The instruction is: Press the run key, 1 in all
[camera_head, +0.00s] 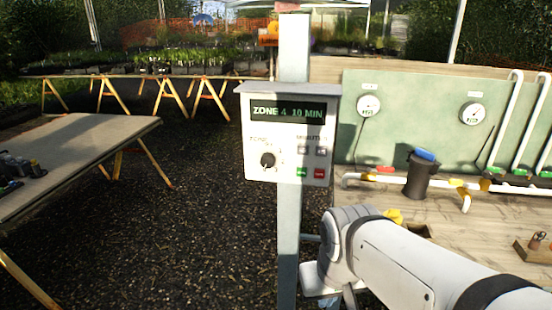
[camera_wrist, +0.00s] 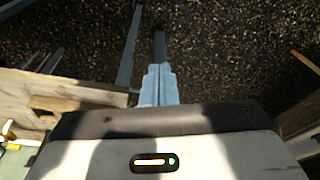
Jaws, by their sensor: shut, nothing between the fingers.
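The control box (camera_head: 262,140) is fixed on a grey post in the head view. Its display (camera_head: 288,112) reads "ZONE 4 10 MIN". A black dial (camera_head: 267,160) is at its lower left. A green key (camera_head: 301,172) and a red key (camera_head: 319,173) sit side by side at its lower right, under two small grey keys. The lettering on the keys is too small to read. My gripper (camera_wrist: 159,45) is shut and empty in the wrist view, with dark gravel beyond it. In the head view my arm is below and right of the box, and my fingertips cannot be made out.
The post (camera_head: 289,230) stands close to my wrist. A wooden bench (camera_head: 450,250) with pipes, a dark canister (camera_head: 421,176) and a green gauge board (camera_head: 420,110) is at the right. A table (camera_head: 80,150) is at the left. Gravel between is clear.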

